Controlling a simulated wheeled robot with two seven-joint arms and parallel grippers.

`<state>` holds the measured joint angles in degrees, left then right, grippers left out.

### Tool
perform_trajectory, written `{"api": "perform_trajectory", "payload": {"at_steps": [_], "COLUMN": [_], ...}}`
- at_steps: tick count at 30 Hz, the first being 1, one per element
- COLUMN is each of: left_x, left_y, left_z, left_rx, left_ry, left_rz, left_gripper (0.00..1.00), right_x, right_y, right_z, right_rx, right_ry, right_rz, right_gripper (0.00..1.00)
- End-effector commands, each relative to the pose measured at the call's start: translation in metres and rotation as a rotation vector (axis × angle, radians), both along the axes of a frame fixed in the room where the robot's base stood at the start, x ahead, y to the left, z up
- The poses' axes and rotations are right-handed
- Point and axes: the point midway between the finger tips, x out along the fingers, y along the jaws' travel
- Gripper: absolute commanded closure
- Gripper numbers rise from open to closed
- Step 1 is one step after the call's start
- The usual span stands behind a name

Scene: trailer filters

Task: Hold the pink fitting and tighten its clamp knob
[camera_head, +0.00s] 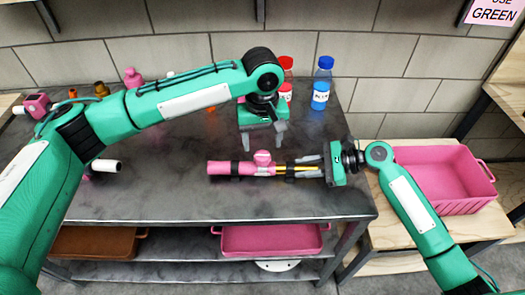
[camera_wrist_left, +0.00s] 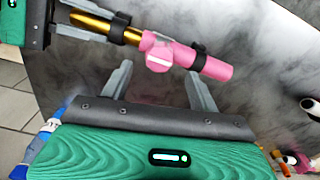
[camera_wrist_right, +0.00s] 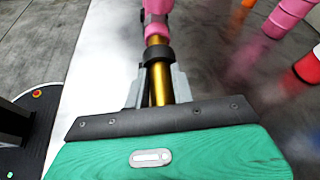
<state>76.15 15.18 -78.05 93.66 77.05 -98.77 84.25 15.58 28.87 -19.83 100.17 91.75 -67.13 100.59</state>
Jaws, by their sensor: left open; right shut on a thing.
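The pink fitting (camera_head: 232,168) lies along the middle of the grey table, with dark bands and a brass-coloured tube (camera_head: 291,171) at its right end. Its pink clamp knob (camera_head: 262,158) sticks out from its side; the knob also shows in the left wrist view (camera_wrist_left: 159,58). My right gripper (camera_head: 312,171) is shut on the brass tube, just beside a dark band, as the right wrist view shows (camera_wrist_right: 157,85). My left gripper (camera_head: 264,139) is open and empty, behind and above the knob. Its fingers (camera_wrist_left: 158,85) point toward the fitting, apart from it.
Blue-capped (camera_head: 321,84) and red-capped (camera_head: 286,80) bottles stand at the back right. A pink fitting piece (camera_head: 133,78) and brass parts (camera_head: 102,89) stand at the back left. A white-ended piece (camera_head: 106,165) lies at left. A pink crate (camera_head: 440,170) sits right of the table.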

Motion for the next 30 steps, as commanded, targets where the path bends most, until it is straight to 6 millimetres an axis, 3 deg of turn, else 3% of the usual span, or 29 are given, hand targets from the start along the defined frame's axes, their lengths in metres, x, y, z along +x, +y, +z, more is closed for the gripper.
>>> {"api": "perform_trajectory", "payload": {"at_steps": [3, 9, 20, 27, 30], "left_x": [0.0, 0.0, 0.0, 0.0, 0.0], "left_y": [0.0, 0.0, 0.0, 0.0, 0.0], "left_z": [-0.022, -0.042, -0.047, -0.047, -0.047], "left_rx": [0.001, 0.0, -0.002, -0.002, -0.002], "left_ry": [0.001, 0.0, 0.0, 0.0, 0.0], "left_rz": [0.001, 0.001, 0.001, 0.001, 0.0], "left_gripper": [0.39, 0.39, 0.39, 0.84, 0.84], "right_x": [0.0, 0.0, 0.0, 0.0, 0.0], "right_y": [0.0, 0.0, 0.0, 0.0, 0.0], "right_z": [0.001, 0.001, 0.001, 0.001, 0.001], "right_rx": [0.001, 0.001, 0.001, 0.001, 0.001], "right_ry": [-0.001, -0.001, -0.001, -0.001, -0.001], "right_rz": [0.0, 0.0, 0.0, 0.0, 0.0], "right_gripper": [1.0, 1.0, 1.0, 1.0, 1.0]}}
